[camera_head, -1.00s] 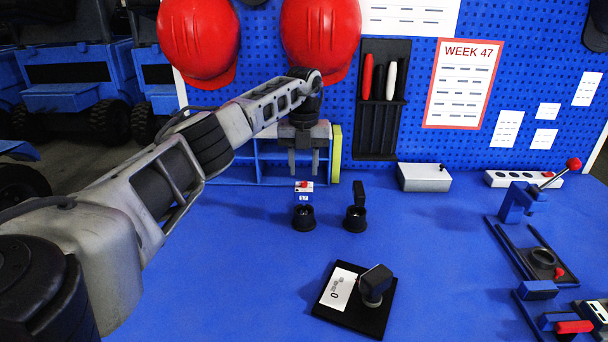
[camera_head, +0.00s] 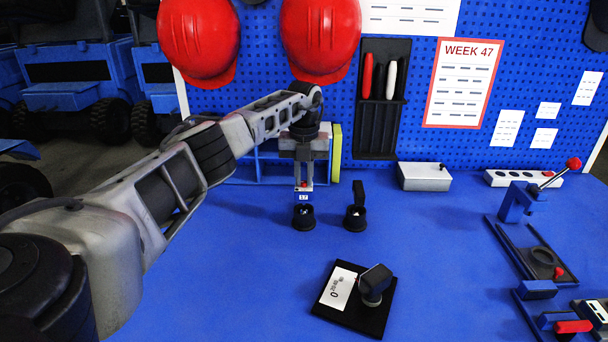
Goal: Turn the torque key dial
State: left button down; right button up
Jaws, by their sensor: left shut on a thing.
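My left gripper (camera_head: 304,174) points down and is shut on a small red and white tagged piece (camera_head: 304,196), which stands over a round black holder (camera_head: 303,217). I cannot tell whether the piece still sits in that holder. A second black holder (camera_head: 355,219) beside it carries an upright black piece (camera_head: 359,193). Nearer the front, a dark knob (camera_head: 375,280) stands on a black plate (camera_head: 350,318) with a white scale card (camera_head: 338,288) that shows a 0. My right gripper is not in view.
A lever with a red ball (camera_head: 573,164) and fixtures with a red handle (camera_head: 574,327) stand on the right. A grey box (camera_head: 425,177) sits at the back. A blue shelf (camera_head: 270,172) is behind my gripper. The blue tabletop (camera_head: 450,260) is clear in the middle.

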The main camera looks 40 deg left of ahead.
pick_arm(q)
jog(key=shift+r+m, duration=0.1)
jog(key=shift+m, duration=0.2)
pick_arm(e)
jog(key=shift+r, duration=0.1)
pick_arm(q)
jog(key=shift+m+p, duration=0.4)
jog(key=shift+m, duration=0.2)
jog(key=m, duration=0.2)
jog(key=shift+m+p, duration=0.3)
jog(key=m, duration=0.3)
jog(key=shift+m, duration=0.3)
jog(key=m, duration=0.3)
jog(key=shift+m, duration=1)
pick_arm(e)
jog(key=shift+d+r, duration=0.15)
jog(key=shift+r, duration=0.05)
pick_arm(q)
jog(key=c, duration=1.4)
grip_release()
